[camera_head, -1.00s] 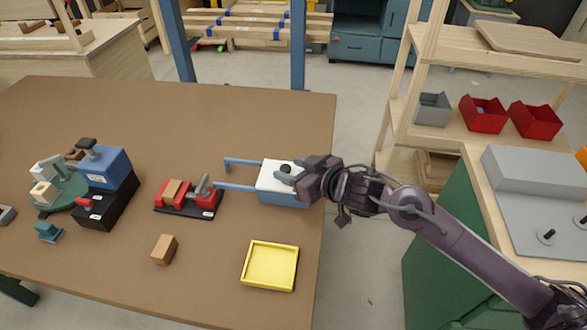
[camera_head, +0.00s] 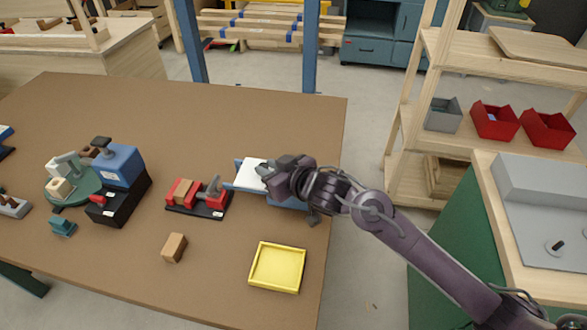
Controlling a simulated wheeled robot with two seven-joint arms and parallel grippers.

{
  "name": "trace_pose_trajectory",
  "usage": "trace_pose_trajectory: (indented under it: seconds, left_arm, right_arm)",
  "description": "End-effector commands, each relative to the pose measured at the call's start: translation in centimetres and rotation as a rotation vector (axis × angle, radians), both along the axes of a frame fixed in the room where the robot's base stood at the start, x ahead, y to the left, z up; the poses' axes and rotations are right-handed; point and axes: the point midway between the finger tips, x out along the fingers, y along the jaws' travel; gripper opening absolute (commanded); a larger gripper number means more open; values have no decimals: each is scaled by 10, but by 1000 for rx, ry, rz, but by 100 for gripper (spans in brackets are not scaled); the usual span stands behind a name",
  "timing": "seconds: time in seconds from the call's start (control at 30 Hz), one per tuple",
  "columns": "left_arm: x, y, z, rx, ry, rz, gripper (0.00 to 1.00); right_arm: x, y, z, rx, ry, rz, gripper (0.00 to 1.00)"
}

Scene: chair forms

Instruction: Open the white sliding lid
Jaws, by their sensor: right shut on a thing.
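The white sliding lid (camera_head: 250,172) lies on the blue box (camera_head: 291,203) near the right side of the brown table. The lid sits toward the left, over the blue rails (camera_head: 238,186) that stick out from the box. My right gripper (camera_head: 271,173) reaches in from the right and is shut on the lid's knob, which the fingers hide. The gripper and wrist also cover much of the box, so I cannot see how much of its opening shows. My left gripper is not in view.
A red clamp on a black base (camera_head: 198,199) stands just left of the rails. A yellow tray (camera_head: 277,268) and a wooden block (camera_head: 174,247) lie in front. A blue and black device (camera_head: 119,181) stands farther left. The table's right edge is close to the box.

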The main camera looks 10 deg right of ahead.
Motion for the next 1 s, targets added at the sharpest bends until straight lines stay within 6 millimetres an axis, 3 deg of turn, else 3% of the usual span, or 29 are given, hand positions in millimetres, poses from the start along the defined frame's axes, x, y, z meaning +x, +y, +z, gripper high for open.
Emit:
trace_pose_trajectory:
  seconds: [0.17,0.5,0.53,0.67,1.0]
  left_arm:
    - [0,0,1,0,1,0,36]
    - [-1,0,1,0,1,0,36]
    - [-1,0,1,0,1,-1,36]
    - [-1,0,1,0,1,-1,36]
    - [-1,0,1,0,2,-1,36]
  right_arm:
    - [9,22,0,-1,1,0,0]
    - [10,25,0,-5,0,0,0]
    - [10,25,0,-5,0,0,25]
    - [10,25,0,-4,0,0,42]
    - [8,23,0,-3,1,0,44]
